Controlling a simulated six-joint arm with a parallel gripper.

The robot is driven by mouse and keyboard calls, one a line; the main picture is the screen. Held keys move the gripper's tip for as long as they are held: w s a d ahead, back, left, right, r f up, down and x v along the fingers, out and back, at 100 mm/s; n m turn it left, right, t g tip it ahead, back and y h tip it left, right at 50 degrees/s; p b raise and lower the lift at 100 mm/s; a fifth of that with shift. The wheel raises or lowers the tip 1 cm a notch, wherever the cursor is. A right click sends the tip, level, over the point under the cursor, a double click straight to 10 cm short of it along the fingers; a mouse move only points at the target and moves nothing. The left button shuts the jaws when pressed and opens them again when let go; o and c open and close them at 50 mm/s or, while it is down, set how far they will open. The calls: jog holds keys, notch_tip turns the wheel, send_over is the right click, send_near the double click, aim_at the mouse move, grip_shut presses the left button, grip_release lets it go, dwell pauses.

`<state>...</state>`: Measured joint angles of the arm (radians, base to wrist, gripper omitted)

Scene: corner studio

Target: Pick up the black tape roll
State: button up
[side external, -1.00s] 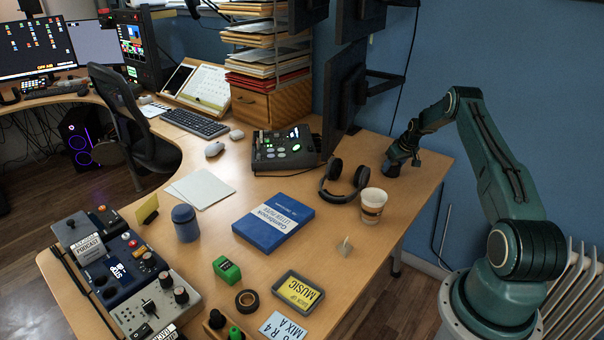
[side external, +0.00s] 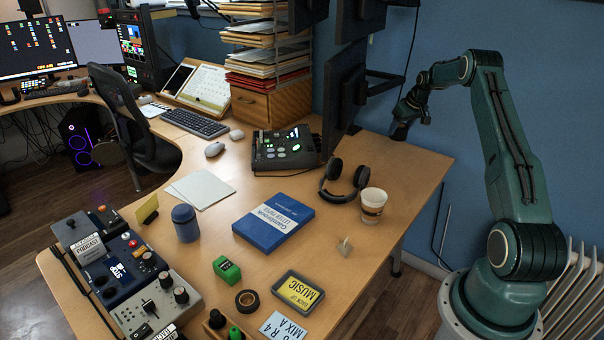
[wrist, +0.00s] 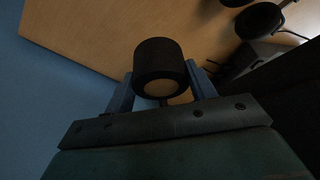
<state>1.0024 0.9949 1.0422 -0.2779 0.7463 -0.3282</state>
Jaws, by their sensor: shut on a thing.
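A black tape roll (side external: 247,300), a flat ring with a hole, lies on the front part of the desk in the side view. My gripper (side external: 402,118) is far from it, above the desk's back right end near the blue wall. It is shut on a dark cylinder (side external: 399,131), held off the desk. In the wrist view this dark cylinder (wrist: 160,62) sits between the two fingers (wrist: 160,88) and shows a tan round patch on its near end. I cannot tell whether it is also a tape roll.
A paper cup (side external: 372,205) and headphones (side external: 345,180) stand left of the gripper, with a monitor (side external: 343,90) behind. Around the tape roll are a green block (side external: 227,269), a small tray (side external: 299,291) and a card (side external: 283,327). The desk's right end is clear.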

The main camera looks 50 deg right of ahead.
jog(key=shift+r, duration=2.3)
